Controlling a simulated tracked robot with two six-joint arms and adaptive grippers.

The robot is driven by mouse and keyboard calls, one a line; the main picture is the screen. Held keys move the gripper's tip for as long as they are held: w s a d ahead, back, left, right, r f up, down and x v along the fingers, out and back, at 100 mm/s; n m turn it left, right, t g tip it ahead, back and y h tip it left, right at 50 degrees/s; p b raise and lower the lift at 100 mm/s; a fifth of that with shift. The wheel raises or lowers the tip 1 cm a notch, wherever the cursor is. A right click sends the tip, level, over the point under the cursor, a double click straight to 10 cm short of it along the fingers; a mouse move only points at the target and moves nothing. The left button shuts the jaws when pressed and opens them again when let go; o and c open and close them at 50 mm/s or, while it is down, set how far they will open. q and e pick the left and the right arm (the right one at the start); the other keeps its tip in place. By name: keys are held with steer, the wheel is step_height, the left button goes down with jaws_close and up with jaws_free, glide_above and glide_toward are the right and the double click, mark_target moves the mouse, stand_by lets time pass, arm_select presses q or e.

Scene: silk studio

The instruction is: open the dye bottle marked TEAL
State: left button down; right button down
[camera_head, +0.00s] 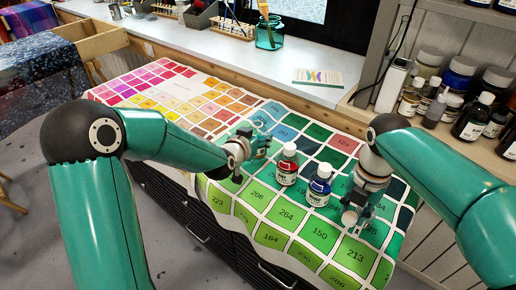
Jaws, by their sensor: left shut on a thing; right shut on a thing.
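My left gripper (254,147) is shut on a small dark teal thing (262,146) above the printed cloth. It is probably the TEAL bottle, but the gripper hides most of it and I cannot read a label. My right gripper (352,214) is shut on a small whitish round thing (349,218), which looks like a bottle cap, low over the cloth at the right. A red bottle (286,172) and a blue bottle (318,192), both upright with white caps, stand between the two grippers.
The table's cloth (281,236) has numbered colour squares; its front green part is clear. A shelf of dark bottles (457,78) is at the right. On the back counter are a teal glass jar (270,36) and a card (318,78).

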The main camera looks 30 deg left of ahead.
arm_select(q)
step_height(320, 180, down, 4)
stand_by(0.4)
steer(key=c, duration=0.7)
jaws_free()
steer(key=shift+f+b, duration=0.1)
steer(key=shift+b, duration=0.2)
steer(key=o, duration=0.5)
steer(key=shift+c, duration=0.2)
